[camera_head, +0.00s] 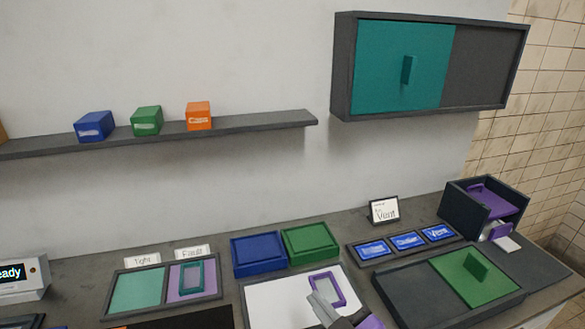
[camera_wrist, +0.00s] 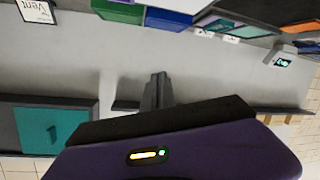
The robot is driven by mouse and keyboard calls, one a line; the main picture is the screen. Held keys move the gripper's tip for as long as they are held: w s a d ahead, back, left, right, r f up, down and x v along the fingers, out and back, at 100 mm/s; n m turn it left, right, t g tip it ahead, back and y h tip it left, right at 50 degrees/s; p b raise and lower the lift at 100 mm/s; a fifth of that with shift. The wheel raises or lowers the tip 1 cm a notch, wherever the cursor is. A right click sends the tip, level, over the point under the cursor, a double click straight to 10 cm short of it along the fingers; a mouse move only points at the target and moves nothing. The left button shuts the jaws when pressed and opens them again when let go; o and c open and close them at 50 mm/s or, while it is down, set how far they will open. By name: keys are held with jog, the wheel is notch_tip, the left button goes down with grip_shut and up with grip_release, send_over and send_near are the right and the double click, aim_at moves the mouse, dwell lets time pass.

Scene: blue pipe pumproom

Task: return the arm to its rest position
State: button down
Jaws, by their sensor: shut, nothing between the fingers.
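My gripper (camera_head: 318,298) shows at the bottom of the head view, with grey fingers and part of a purple body. Its fingers appear in front of a white panel (camera_head: 268,305) on the counter, close beside a purple frame (camera_head: 340,277) in the picture. I cannot tell how high above the panel they are. In the wrist view my gripper (camera_wrist: 157,80) is shut, with the two grey fingers together and nothing between them. The wrist view is turned upside down and faces the wall, shelf and counter. Most of my arm is out of view.
A wall cabinet (camera_head: 346,70) with a teal sliding door hangs upper right. A shelf (camera_head: 255,122) holds blue, green and orange boxes. Blue (camera_head: 258,255) and green (camera_head: 310,243) trays, a blue-button panel (camera_head: 405,243), a green-lidded box (camera_head: 478,277) and a dark open box (camera_head: 462,211) crowd the counter.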

jog(key=s+d+f+m+h+b, duration=0.1)
jog(key=s+d, duration=0.4)
jog(key=s, duration=0.7)
jog(key=s+d+f+m+h, duration=0.3)
jog(key=s+d+m, duration=0.2)
jog(key=s, duration=0.7)
jog(key=s+d+f+m+t+h+b, duration=0.1)
jog(key=s+d, duration=0.4)
jog(key=s, duration=0.6)
jog(key=shift+s+f+m+h+b, duration=0.3)
jog(key=shift+s+f+m+h, duration=0.15)
jog(key=shift+m+h, duration=0.4)
jog(key=shift+w, duration=0.1)
